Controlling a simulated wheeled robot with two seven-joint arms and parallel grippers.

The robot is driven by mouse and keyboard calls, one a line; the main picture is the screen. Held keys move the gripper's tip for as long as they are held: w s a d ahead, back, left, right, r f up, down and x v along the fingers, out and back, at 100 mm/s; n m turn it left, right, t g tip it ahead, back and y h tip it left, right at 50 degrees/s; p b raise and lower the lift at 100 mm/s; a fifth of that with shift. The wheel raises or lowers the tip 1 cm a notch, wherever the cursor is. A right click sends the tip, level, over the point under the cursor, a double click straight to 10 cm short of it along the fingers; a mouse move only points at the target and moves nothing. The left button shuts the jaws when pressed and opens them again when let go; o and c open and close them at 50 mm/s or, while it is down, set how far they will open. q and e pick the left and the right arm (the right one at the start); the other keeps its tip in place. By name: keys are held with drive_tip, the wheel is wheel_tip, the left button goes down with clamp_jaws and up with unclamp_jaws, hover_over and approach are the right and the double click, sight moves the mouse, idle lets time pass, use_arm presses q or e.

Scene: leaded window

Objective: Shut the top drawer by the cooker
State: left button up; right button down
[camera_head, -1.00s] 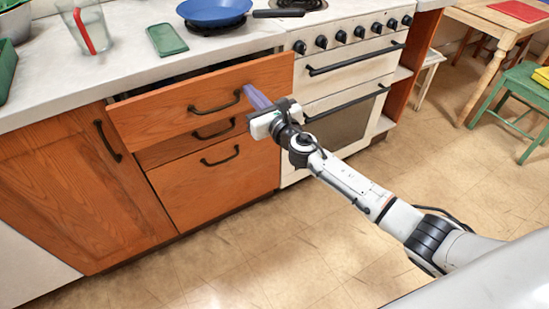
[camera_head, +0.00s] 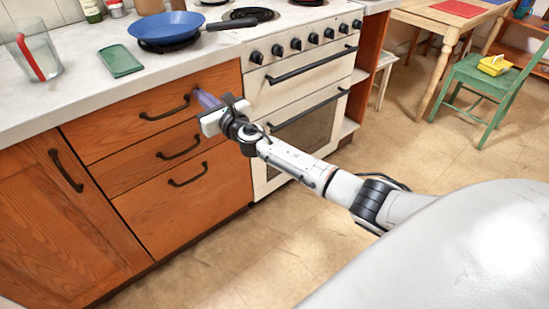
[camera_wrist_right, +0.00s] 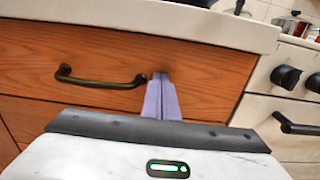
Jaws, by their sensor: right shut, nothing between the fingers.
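The top drawer (camera_head: 125,122) is an orange wooden front with a dark bar handle (camera_head: 165,110), left of the white cooker (camera_head: 290,95). Its front looks flush with the drawers below. In the right wrist view the drawer front (camera_wrist_right: 200,75) fills the middle, below the worktop edge, with its handle (camera_wrist_right: 100,82) left of my fingers. My right gripper (camera_head: 203,97) is shut and empty, its purple fingertips against or very near the front, just right of the handle. The fingertips also show in the wrist view (camera_wrist_right: 161,80). My left gripper is out of view.
Two more drawers lie below. A green chair (camera_head: 490,80) and wooden table (camera_head: 440,20) stand at right. The floor ahead is clear.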

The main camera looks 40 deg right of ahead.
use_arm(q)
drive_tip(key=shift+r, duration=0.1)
use_arm(e)
drive_tip(key=shift+r, duration=0.4)
drive_tip(key=s+p, duration=0.3)
drive_tip(key=s, duration=0.7)
drive_tip(key=s+a+f+m+g+p, duration=0.1)
drive_tip(key=s+a+f+m+g, duration=0.15)
drive_tip(key=s+f+m, duration=0.5)
drive_tip(key=s+a+f+m+g+p, duration=0.1)
drive_tip(key=s+a+f+m+g, duration=0.15)
drive_tip(key=s+f+m, duration=0.5)
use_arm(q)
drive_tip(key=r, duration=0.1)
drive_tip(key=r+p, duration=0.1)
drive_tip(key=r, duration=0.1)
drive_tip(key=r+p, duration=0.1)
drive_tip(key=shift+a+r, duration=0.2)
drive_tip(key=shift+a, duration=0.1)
use_arm(e)
drive_tip(key=s+a+f+m+g+y, duration=0.1)
drive_tip(key=s+a+f+m+g, duration=0.1)
drive_tip(key=s+m, duration=0.7)
drive_tip(key=s+a+f+m+g+y, duration=0.1)
drive_tip(key=s+a+f+m+g, duration=0.1)
drive_tip(key=s+m, duration=0.8)
drive_tip(key=s+a+f, duration=0.1)
drive_tip(key=a, duration=0.1)
drive_tip(key=shift+a+f, duration=0.35)
